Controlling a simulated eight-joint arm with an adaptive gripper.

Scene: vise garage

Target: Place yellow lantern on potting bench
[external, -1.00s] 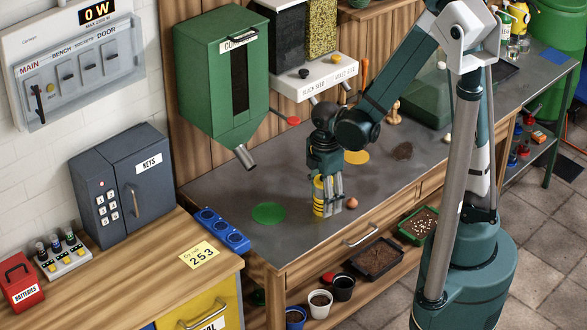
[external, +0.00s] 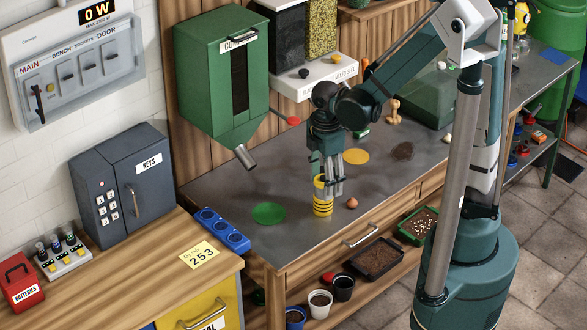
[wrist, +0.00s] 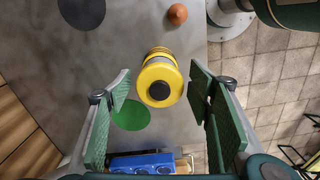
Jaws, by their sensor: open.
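The yellow lantern (external: 322,200) stands upright on the grey potting bench (external: 225,195), near its front edge. In the wrist view the lantern (wrist: 158,82) shows from above, with a dark round top and yellow rings. My gripper (external: 331,187) is just above the lantern, its fingers pointing down and overlapping its upper part in the external view. In the wrist view my gripper (wrist: 160,95) is open, with the green finger pads apart on either side and clear space between them and the lantern.
A yellow disc (external: 355,157) lies behind. The green hopper's spout (external: 245,157) hangs over the bench. A blue socket block (external: 222,230) sits at the left edge.

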